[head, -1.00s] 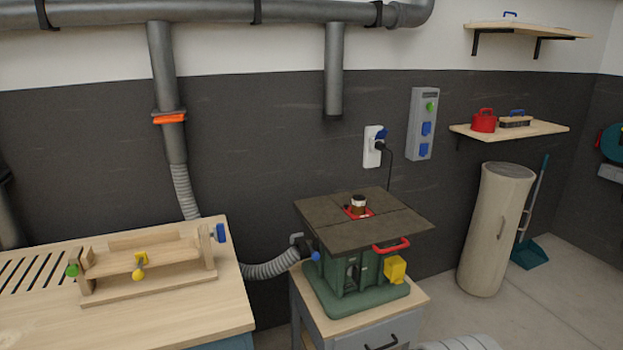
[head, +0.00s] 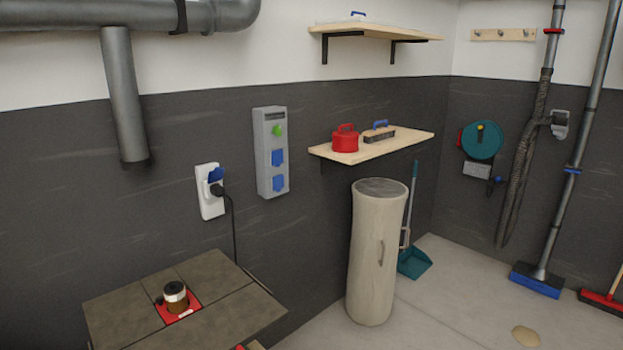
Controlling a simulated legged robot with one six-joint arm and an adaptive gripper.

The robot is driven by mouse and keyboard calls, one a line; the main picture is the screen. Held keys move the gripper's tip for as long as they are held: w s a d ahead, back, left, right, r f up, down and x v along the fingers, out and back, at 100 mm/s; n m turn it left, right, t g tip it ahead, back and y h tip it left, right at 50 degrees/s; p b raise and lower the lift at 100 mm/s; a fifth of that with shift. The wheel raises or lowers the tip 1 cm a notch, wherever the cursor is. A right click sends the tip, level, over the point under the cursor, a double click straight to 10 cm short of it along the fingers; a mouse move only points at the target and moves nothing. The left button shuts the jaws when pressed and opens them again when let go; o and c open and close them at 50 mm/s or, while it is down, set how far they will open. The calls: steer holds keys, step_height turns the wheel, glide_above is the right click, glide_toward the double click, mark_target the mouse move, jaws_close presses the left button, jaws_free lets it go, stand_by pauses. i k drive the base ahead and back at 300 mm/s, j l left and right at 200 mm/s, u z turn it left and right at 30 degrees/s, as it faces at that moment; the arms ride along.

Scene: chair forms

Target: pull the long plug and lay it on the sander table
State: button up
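A black plug (head: 217,190) sits in the white wall socket (head: 206,205), under a raised blue cover. Its dark cable (head: 235,235) hangs down the wall behind the table. The sander table (head: 227,297) has a dark, flat top with a red insert (head: 165,312) and an upright brown and white drum (head: 175,297). The top is cut off at the lower edge of the view. My gripper is not in view.
A grey panel (head: 270,152) with blue sockets and a green button is right of the plug. A shelf (head: 400,144) holds a red canister (head: 345,138) and a brush. A beige bin (head: 374,260) stands below.

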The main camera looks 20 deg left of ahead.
mark_target(216, 189)
steer(key=i+l+z, duration=0.25)
steer(key=i, duration=0.35)
steer(key=i+z, duration=0.25)
steer(key=i, duration=0.35)
steer(key=i+j+u, duration=0.1)
steer(key=i+u, duration=0.8)
steer(key=i+l+u, duration=0.15)
steer(key=i+u, duration=0.15)
steer(key=u, duration=0.15)
steer(key=i+j+u, duration=0.15)
steer(key=i+u, duration=0.25)
steer(key=i+j+u, duration=0.1)
steer(key=u, duration=0.35)
steer(key=i+l+u, duration=0.1)
steer(key=i+u, duration=0.3)
steer(key=i+j+u, duration=0.1)
steer(key=i, duration=0.45)
steer(key=j, duration=0.05)
